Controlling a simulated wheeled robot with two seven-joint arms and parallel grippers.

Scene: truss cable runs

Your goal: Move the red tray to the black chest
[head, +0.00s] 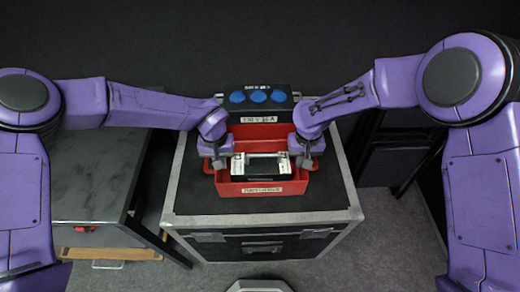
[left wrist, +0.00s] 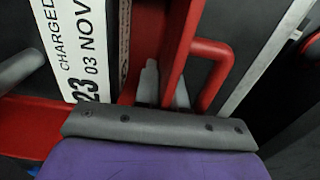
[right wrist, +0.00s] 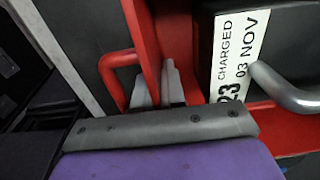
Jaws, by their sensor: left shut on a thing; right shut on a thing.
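The red tray (head: 262,188) is over the top of the black chest (head: 262,240), within its outline. I cannot tell for certain whether it touches the lid. A black case with a white label and a grey handle (head: 260,166) sits in the tray. My left gripper (head: 217,164) is shut on the tray's left side wall, by the red loop handle (left wrist: 212,75). My right gripper (head: 307,164) is shut on the right side wall, by the other loop handle (right wrist: 118,75). The fingertips show pale against the red wall in both wrist views.
A dark table (head: 95,180) stands at the left, with a wooden board (head: 110,254) below. Dark folded furniture (head: 395,150) is at the right.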

